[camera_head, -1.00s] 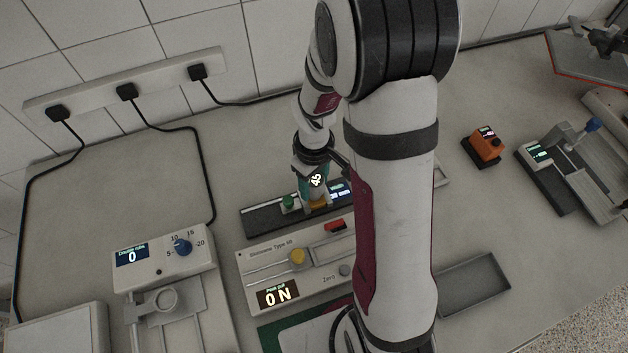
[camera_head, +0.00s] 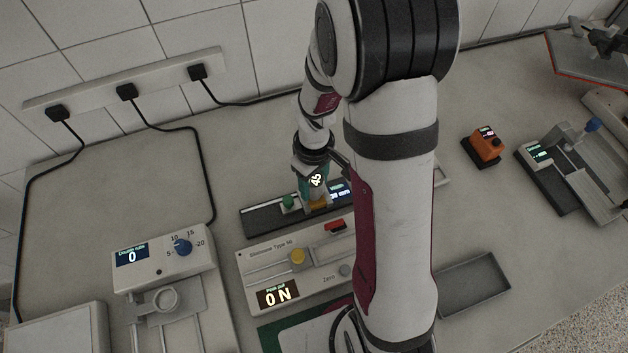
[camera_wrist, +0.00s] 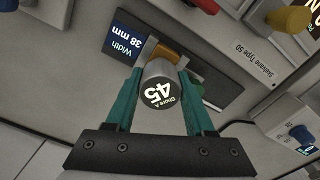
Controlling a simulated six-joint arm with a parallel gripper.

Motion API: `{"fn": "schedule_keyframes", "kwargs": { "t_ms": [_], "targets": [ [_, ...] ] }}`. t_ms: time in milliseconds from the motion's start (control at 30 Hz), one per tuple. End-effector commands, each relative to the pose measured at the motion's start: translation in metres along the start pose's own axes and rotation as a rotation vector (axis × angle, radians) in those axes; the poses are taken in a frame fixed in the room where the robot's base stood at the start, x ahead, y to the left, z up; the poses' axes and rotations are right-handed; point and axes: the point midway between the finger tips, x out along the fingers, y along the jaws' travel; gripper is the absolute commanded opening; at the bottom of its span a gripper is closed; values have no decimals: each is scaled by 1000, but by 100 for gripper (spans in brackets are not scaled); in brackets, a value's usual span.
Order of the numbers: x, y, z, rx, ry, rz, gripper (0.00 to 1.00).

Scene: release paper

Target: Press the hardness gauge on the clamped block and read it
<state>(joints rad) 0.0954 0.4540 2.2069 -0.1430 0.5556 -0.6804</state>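The hardness gauge (camera_wrist: 158,86) is a grey cylinder with a dark round face reading "Shore A 45". My gripper (camera_wrist: 160,76) has its two teal fingers shut on it, one on each side. In the head view the gauge face (camera_head: 316,180) also reads 45, between my fingers. The orange-tan block (camera_head: 318,204) sits directly below the gauge in the dark clamp (camera_head: 262,219). In the wrist view the block (camera_wrist: 165,52) shows just beyond the gauge. The gauge's foot and its contact with the block are hidden. The clamp's display (camera_wrist: 131,46) reads "Width 38 mm".
A peel tester (camera_head: 265,270) showing "0 N" stands just in front of the clamp. A "Double rubs" device (camera_head: 163,257) showing 0 is at left. An orange device (camera_head: 487,144) and an empty grey tray (camera_head: 474,284) are at right. The back left bench is clear.

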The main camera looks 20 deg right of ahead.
Motion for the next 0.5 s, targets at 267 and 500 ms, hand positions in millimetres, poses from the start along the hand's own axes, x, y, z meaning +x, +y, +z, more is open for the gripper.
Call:
{"fn": "schedule_keyframes", "kwargs": {
  "t_ms": [267,500],
  "targets": [
    [0,0,0,0,-1,-1,89],
    [-1,0,0,0,0,0,89]
  ]
}}
